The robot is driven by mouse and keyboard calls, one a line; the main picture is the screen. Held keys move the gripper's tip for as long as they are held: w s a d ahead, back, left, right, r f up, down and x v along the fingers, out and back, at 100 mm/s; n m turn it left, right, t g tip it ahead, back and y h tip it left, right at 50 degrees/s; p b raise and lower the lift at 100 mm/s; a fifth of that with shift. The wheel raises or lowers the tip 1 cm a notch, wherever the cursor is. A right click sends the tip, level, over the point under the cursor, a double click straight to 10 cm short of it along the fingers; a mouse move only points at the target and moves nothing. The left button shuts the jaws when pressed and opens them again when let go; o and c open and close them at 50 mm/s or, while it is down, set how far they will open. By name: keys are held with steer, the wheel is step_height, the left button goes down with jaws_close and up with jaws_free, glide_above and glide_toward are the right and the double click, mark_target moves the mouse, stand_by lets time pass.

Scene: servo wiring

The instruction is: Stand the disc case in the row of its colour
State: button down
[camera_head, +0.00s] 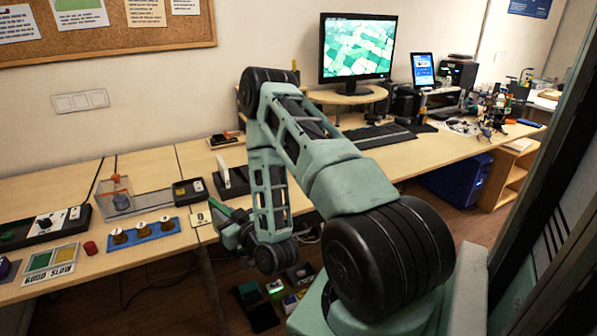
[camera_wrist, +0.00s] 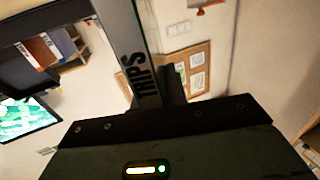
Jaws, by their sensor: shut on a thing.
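My gripper (camera_head: 226,217) hangs over the front edge of the long desk, left of the picture's middle, in the head view. I cannot make out a row of coloured cases with certainty.
The monitor (camera_head: 357,47) and keyboard (camera_head: 375,136) are at the back. Small dark boxes (camera_head: 262,309) are below the desk.

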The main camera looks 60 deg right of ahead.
steer(key=s+a+f+n+y, duration=0.2)
steer(key=s+a+f+y, duration=0.2)
steer(key=a+f, duration=0.6)
steer(key=shift+a, duration=1.25)
steer(key=shift+f+n, duration=0.1)
steer(key=shift+n, duration=0.2)
